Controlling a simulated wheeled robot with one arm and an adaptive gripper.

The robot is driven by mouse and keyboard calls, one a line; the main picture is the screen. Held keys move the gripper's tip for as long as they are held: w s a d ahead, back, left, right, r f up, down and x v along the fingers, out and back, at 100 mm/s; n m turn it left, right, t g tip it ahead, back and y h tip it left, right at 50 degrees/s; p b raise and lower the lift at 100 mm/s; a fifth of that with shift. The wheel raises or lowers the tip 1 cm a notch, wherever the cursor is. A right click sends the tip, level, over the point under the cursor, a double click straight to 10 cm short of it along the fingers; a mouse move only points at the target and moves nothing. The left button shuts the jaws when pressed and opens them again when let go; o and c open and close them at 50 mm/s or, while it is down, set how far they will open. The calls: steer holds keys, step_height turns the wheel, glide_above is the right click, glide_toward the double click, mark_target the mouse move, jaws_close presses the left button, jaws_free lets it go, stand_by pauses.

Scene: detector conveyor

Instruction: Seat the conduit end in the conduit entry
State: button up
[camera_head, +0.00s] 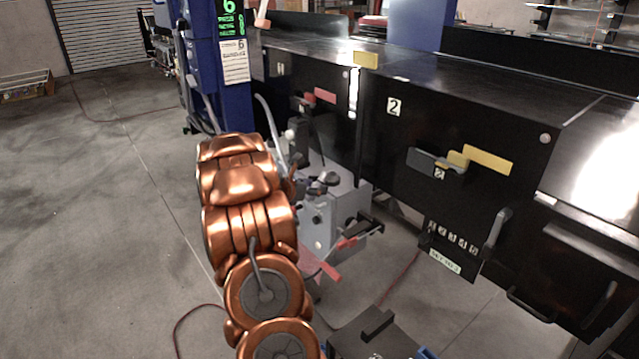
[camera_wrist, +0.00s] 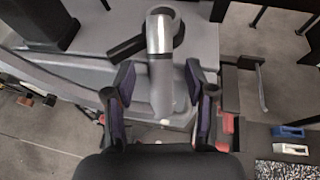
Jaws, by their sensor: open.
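In the wrist view a grey conduit end (camera_wrist: 160,85) with a shiny metal collar (camera_wrist: 158,36) stands between the fingers of my gripper (camera_wrist: 160,92). The fingers are open, with a gap on each side of the conduit. The collar's top overlaps a dark round fitting (camera_wrist: 176,24), which looks like the conduit entry; I cannot tell how deep the collar sits in it. In the head view a pale curved conduit (camera_head: 268,125) shows beside my copper arm. The arm hides most of my gripper there.
A grey box (camera_head: 345,205) on the floor carries dark fittings. The black conveyor housing (camera_head: 450,110), with yellow and red handles, runs along the right. A blue column (camera_head: 205,70) stands behind. A dark block (camera_head: 375,340) is at the bottom.

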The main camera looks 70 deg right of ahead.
jaws_close()
stand_by(0.4)
steer(key=shift+r, duration=0.1)
